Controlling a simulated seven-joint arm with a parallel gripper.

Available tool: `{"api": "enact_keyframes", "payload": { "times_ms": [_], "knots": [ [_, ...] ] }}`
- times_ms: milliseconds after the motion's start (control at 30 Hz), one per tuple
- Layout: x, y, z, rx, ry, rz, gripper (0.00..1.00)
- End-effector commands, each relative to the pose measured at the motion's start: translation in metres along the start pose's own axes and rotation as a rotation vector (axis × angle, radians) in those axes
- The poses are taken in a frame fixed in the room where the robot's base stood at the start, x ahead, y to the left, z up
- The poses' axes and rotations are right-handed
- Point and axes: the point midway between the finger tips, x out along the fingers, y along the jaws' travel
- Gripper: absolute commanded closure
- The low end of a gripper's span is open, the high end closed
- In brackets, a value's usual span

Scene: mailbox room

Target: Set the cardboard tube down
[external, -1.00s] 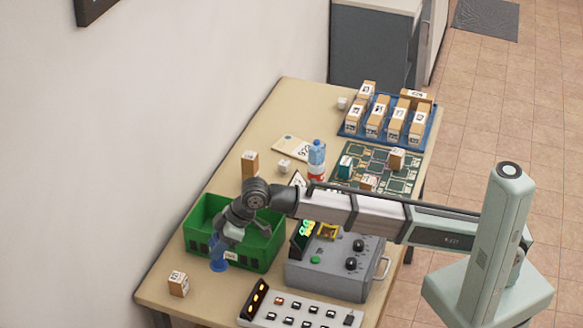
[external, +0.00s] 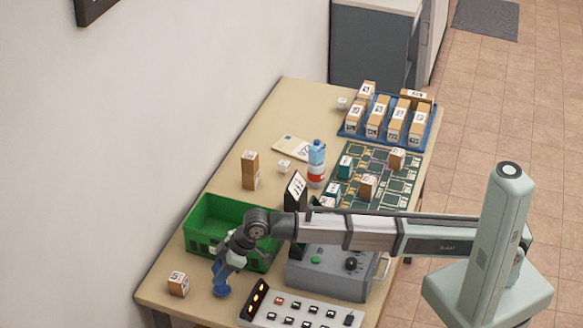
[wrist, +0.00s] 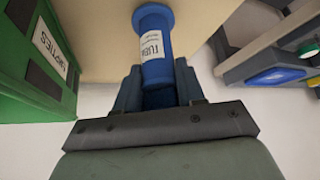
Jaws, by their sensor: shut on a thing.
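The cardboard tube (external: 221,286) is blue with flared ends and a white label; in the wrist view the tube (wrist: 152,45) sits between the two fingers. My gripper (external: 222,272) is shut on it, fingers pointing down, and in the wrist view the gripper (wrist: 158,82) grips its near part. The tube looks roughly upright over the front left of the table, just in front of the green bin. Its lower end is at or very near the tabletop; I cannot tell whether it touches.
The green bin (external: 190,239) is close behind my gripper. A small labelled box (external: 178,284) stands to the left. A white button panel (external: 300,312) and a grey control box (external: 330,283) are to the right. Bare table (external: 205,310) lies in front.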

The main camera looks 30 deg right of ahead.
Motion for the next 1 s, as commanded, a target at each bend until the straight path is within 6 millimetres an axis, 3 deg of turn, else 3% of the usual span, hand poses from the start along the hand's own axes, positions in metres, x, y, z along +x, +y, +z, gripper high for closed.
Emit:
{"api": "enact_keyframes", "payload": {
  "times_ms": [133,500,533,767,1000],
  "knots": [
    [0.0113,0.0,0.0077,0.0,0.0,0.0,1.0],
    [0.0135,0.0,0.0088,0.0,0.0,0.0,1.0],
    [0.0134,0.0,0.0087,0.0,0.0,0.0,0.59],
    [0.0131,0.0,0.0084,0.0,0.0,0.0,0.37],
    [0.013,0.0,0.0083,0.0,0.0,0.0,0.36]
  ]
}}
